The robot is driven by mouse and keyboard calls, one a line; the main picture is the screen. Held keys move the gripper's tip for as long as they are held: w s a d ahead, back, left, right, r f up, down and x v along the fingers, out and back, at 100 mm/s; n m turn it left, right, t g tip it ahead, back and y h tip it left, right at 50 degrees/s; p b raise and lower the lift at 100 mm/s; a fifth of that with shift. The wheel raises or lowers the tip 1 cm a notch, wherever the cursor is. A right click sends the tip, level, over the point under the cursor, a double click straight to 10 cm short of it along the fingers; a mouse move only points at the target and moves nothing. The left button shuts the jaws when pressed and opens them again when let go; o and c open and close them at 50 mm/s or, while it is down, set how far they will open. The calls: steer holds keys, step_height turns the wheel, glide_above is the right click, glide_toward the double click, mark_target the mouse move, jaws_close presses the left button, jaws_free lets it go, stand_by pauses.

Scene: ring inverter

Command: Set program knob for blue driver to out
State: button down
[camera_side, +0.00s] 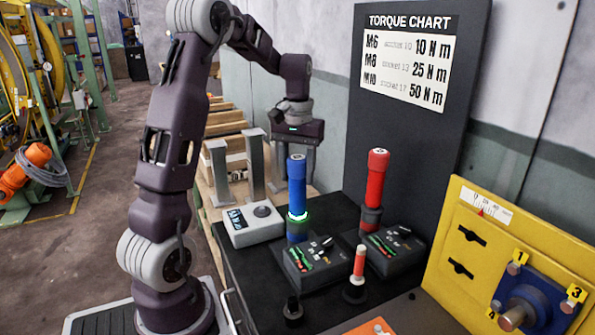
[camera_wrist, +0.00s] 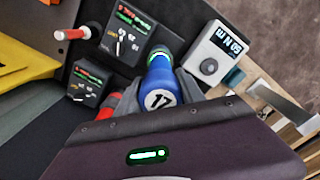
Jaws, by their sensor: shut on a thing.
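The blue driver (camera_side: 297,187) stands upright behind its program box (camera_side: 312,263), with a lit green ring around its lower part. In the wrist view, the driver (camera_wrist: 160,75) shows a "17" on its top, and its box (camera_wrist: 122,38) is beside it. The box's program knob (camera_wrist: 118,46) is a small pale pointer; I cannot read its setting. My gripper (camera_side: 298,165) is at the upper part of the blue driver, its fingers on either side and shut on it. The fingers hide part of the driver's sides in the wrist view.
A red driver (camera_side: 376,178) stands with its own box (camera_side: 397,250) to the right. A white box (camera_side: 252,226) with a knob reads 50 N m. A small red-and-white peg (camera_side: 358,262) stands in front. A torque chart (camera_side: 405,68) and a yellow panel (camera_side: 470,260) are further right.

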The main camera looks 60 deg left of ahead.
steer(key=shift+f, duration=0.15)
steer(key=c, duration=0.6)
jaws_free()
steer(key=shift+c, duration=0.2)
